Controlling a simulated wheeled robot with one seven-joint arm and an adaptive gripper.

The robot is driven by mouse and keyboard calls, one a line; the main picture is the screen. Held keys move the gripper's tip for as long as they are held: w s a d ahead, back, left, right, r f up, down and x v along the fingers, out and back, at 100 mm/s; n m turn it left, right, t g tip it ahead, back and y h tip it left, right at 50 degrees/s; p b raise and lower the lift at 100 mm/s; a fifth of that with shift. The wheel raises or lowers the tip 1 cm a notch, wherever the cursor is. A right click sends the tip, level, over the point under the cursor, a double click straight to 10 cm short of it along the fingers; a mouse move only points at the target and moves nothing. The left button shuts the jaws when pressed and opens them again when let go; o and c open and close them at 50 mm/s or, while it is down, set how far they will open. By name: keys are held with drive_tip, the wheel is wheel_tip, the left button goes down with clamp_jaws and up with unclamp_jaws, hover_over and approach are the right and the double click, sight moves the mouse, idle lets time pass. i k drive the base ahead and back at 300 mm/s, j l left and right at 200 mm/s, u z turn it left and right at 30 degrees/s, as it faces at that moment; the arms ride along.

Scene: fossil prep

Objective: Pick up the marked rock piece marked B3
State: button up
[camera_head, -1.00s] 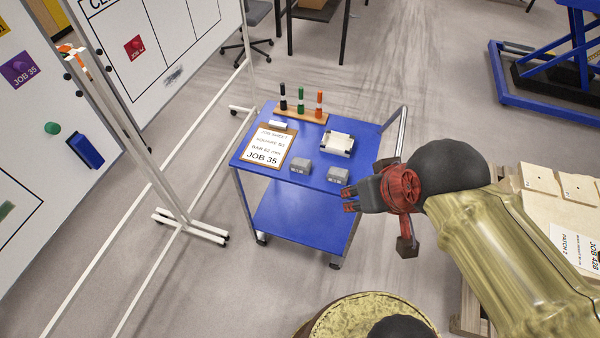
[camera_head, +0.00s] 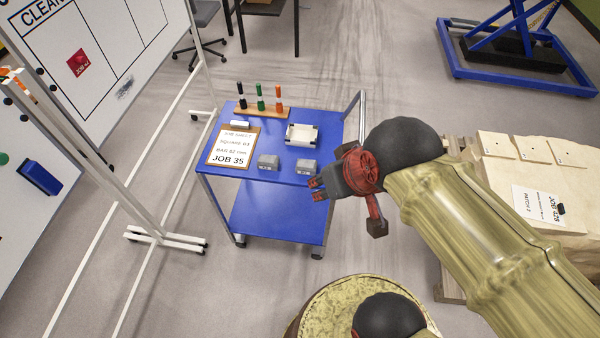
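Two small grey blocks sit near the front edge of a blue cart's top (camera_head: 228,170): a left block (camera_head: 268,162) and a right block (camera_head: 306,167). Each has a small mark on its front face, too small to read, so I cannot tell which is B3. My gripper (camera_head: 316,190) is at the cart's front right corner, just below the right block in the picture. Its two reddish fingertips are apart with nothing visible between them, and it looks clear of both blocks.
A whiteboard frame (camera_head: 150,180) stands left. A pale block with papers (camera_head: 560,190) is right.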

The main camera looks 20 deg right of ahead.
sight(302, 166)
drive_tip(key=z, duration=0.55)
drive_tip(key=k+j+z, duration=0.15)
drive_tip(key=j+z, duration=0.2)
drive_tip(key=k+j+z, duration=0.15)
drive_tip(key=j+z, duration=0.15)
drive_tip(key=j, duration=0.15)
drive_tip(key=k+j+z, duration=0.35)
drive_tip(key=i, duration=0.1)
